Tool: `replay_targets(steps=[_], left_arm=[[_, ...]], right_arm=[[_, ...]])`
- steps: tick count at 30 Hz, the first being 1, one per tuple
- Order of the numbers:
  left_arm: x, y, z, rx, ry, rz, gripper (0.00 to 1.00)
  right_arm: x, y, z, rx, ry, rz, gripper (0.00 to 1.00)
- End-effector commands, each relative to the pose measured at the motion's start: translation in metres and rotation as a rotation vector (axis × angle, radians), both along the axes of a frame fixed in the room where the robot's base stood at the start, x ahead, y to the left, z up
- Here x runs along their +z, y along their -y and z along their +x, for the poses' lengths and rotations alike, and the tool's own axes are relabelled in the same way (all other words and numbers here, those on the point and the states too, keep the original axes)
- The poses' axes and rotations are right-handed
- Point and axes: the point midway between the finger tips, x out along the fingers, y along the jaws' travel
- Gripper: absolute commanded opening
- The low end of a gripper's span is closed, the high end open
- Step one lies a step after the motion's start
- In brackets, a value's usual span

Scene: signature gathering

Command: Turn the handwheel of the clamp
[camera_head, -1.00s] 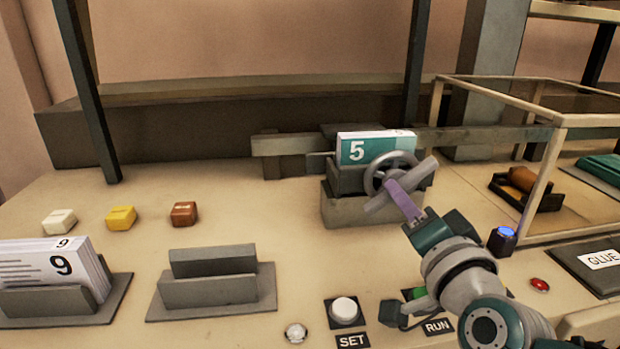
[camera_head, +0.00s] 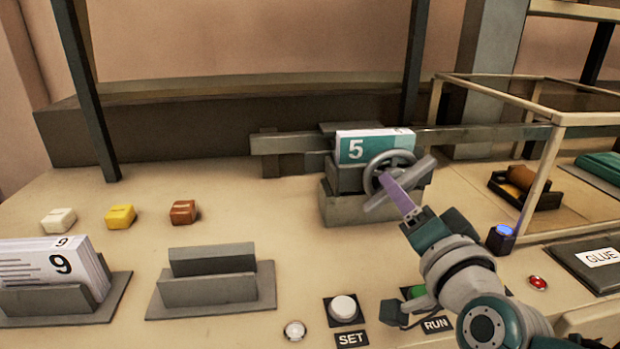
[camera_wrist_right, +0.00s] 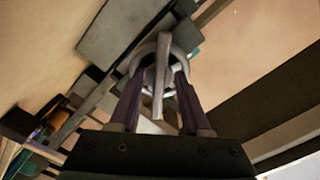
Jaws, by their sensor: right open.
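The clamp (camera_head: 340,210) is a grey block on the bench, holding a teal-and-white stack of sheets marked 5 (camera_head: 356,150). Its grey handwheel (camera_head: 368,177), a ring with a straight bar across it, faces me on the clamp's front right. My right gripper (camera_head: 388,180) reaches it from the lower right with purple fingers. In the right wrist view the right gripper (camera_wrist_right: 157,84) is open, with one finger on each side of the bar of the handwheel (camera_wrist_right: 159,48). Whether the fingers touch the bar is unclear. My left gripper is not in view.
A SET button (camera_head: 343,308) and a blue-topped knob (camera_head: 501,238) stand near my right arm. A glass-sided frame (camera_head: 540,190) is to the right. An empty grey holder (camera_head: 208,290) and a holder with sheets marked 9 (camera_head: 50,300) are left. Bench between is clear.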

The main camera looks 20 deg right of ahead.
Motion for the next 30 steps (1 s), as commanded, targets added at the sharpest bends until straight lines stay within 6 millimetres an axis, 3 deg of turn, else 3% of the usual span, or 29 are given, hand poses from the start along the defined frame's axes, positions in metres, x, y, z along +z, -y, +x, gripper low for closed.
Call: replay_targets(steps=[8,21,30], left_arm=[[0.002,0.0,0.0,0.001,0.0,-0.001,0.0],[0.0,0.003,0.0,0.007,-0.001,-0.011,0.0],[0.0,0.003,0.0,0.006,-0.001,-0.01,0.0]], right_arm=[[0.0,-0.004,-0.014,0.001,-0.002,0.001,0.47],[-0.002,-0.021,-0.088,0.0,-0.003,0.001,0.47],[0.0,-0.023,-0.097,0.0,0.002,0.001,0.47]])
